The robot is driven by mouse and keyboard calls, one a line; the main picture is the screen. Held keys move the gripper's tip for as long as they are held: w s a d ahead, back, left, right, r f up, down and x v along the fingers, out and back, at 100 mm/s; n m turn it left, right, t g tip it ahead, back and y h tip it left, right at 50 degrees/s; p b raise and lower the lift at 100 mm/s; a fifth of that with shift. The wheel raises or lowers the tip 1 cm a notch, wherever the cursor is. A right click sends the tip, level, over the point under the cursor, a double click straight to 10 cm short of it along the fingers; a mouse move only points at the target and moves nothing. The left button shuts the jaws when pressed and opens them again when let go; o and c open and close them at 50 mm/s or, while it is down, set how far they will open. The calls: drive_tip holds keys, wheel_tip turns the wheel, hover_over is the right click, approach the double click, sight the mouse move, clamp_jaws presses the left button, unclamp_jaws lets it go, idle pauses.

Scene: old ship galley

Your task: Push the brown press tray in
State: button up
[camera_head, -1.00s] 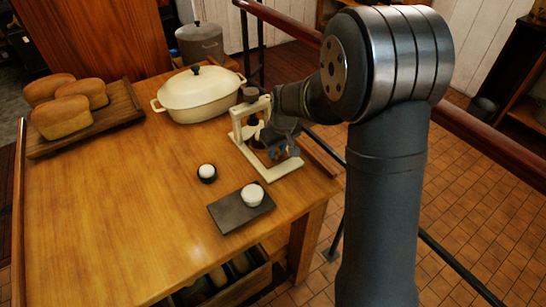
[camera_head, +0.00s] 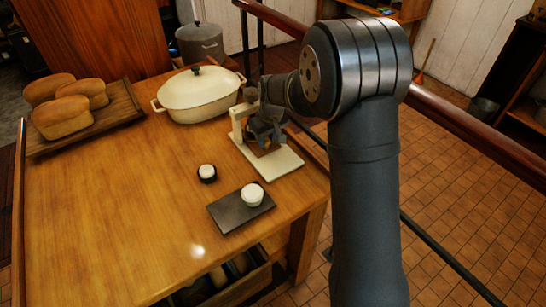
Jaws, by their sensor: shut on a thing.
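The cream press (camera_head: 283,166) stands at the right end of the wooden table, with its flat base toward the front and its upright frame behind. A strip of the brown press tray (camera_head: 264,151) shows low in the press, just above the base. My gripper (camera_head: 266,134) is at the press, inside or right in front of its frame, directly over the tray. It is shut on the tray; the fingertips and the grip itself are mostly hidden by the dark gripper body and are small in this view.
A cream lidded pot (camera_head: 198,95) stands close behind the press. In front are a small white-topped jar (camera_head: 207,172) and a dark slab (camera_head: 228,213) bearing a white cup (camera_head: 252,195). Loaves on a board (camera_head: 120,118) lie far left. The table's middle is clear.

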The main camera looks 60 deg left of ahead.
drive_tip(key=shift+a+r, duration=0.1)
drive_tip(key=shift+a, duration=0.05)
drive_tip(key=o, duration=0.9)
drive_tip(key=shift+r, duration=3.45)
drive_tip(key=shift+f, duration=0.1)
wheel_tip(320, 180, down, 7)
drive_tip(key=shift+r, duration=0.1)
drive_tip(key=shift+d, duration=0.8)
